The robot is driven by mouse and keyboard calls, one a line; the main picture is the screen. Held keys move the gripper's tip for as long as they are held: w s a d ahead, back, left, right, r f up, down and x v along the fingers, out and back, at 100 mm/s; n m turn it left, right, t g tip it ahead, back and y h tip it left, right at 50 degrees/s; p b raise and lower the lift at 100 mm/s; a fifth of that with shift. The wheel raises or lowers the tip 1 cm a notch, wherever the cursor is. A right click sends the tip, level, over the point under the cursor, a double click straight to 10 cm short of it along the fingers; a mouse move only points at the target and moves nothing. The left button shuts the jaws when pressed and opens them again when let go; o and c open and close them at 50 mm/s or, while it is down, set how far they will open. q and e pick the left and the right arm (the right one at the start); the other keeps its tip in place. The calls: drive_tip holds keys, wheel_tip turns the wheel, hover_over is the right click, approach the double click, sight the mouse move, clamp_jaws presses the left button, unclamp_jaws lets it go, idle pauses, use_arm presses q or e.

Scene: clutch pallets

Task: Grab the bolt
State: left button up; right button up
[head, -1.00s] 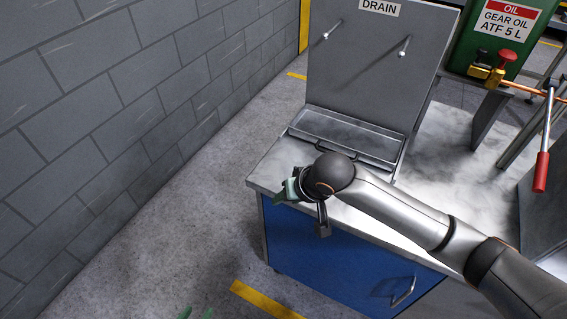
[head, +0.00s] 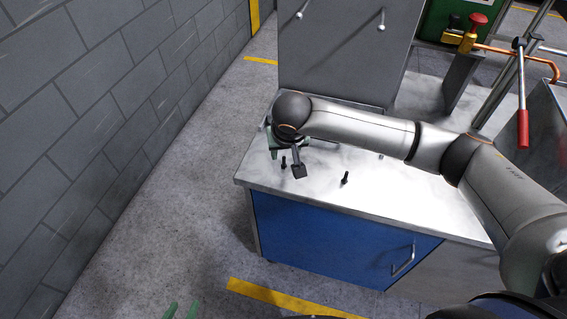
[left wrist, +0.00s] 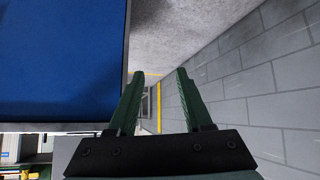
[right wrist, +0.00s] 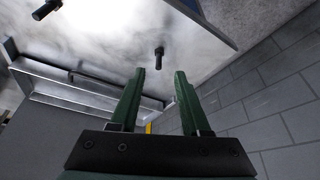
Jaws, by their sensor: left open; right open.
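Small dark bolts stand on the pale top of the blue cabinet in the head view: one bolt (head: 283,162) near the left end by my right gripper, another bolt (head: 345,178) further right. In the right wrist view, one bolt (right wrist: 158,57) shows beyond the fingertips and another (right wrist: 46,9) at the top left. My right gripper (head: 272,142) is open over the left part of the top, partly hidden by its wrist; its green fingers (right wrist: 163,75) hold nothing. My left gripper (head: 181,311) is open and empty, low in front of the cabinet; its fingers also show in the left wrist view (left wrist: 160,75).
The cabinet top (head: 420,205) is mostly clear. A grey upright panel (head: 335,50) stands at its back. A red-handled lever (head: 523,128) and a green oil container (head: 437,22) are at the right. A block wall (head: 90,120) runs along the left.

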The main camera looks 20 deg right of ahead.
sight(284, 158)
drive_tip(key=x, duration=0.6)
drive_tip(key=shift+w+d+f+b, duration=0.15)
drive_tip(key=shift+w+b, duration=0.15)
drive_tip(key=shift+b, duration=0.1)
clamp_jaws()
